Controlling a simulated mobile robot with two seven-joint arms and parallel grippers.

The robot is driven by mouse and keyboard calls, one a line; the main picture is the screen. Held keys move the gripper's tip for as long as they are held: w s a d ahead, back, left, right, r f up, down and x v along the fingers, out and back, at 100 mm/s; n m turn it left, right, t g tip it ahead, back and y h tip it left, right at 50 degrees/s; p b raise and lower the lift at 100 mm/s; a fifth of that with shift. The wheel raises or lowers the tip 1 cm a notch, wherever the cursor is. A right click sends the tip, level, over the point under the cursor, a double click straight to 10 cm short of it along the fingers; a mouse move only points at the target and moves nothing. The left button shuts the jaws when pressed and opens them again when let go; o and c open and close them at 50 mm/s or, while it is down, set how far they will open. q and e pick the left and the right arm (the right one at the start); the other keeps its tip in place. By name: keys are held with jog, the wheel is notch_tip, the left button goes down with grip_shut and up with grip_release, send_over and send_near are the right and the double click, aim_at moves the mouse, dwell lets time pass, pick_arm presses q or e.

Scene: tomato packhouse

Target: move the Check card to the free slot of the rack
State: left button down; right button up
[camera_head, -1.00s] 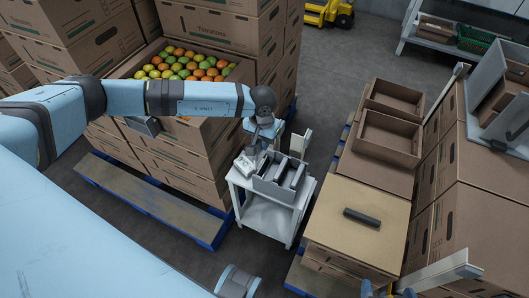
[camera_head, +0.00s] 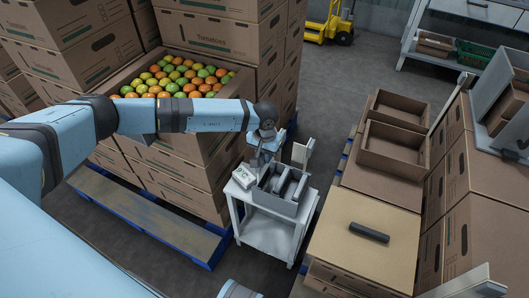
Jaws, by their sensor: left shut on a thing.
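The rack (camera_head: 274,202) is a grey open box with upright dividers. It stands on a small white cart (camera_head: 268,232) in the middle of the view. My left gripper (camera_head: 258,164) points down at the rack's back left edge. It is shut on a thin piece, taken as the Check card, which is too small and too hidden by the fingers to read. I cannot tell whether the piece touches the rack. The slots are too small to tell which is free. My right gripper is out of view.
A small white device (camera_head: 246,176) sits on the cart left of the rack. A tomato crate (camera_head: 215,112) stands behind. A carton stack (camera_head: 375,215) with a dark bar (camera_head: 369,232) on top is to the right. Blue pallets (camera_head: 150,215) edge the floor.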

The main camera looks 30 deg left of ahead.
pick_arm(q)
notch_tip(320, 180, down, 2)
jog(key=shift+f+b, duration=0.2)
jog(key=shift+b, duration=0.35)
jog(key=shift+r, duration=0.2)
jog(key=shift+f, duration=0.25)
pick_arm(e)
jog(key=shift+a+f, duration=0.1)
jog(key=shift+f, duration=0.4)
pick_arm(q)
jog(key=shift+b, duration=0.3)
jog(key=shift+f, duration=0.15)
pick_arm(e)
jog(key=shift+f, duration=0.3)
pick_arm(q)
jog(key=shift+f+b, duration=0.1)
jog(key=shift+b, duration=0.2)
jog(key=shift+f+b, duration=1.05)
jog(key=shift+f, duration=0.2)
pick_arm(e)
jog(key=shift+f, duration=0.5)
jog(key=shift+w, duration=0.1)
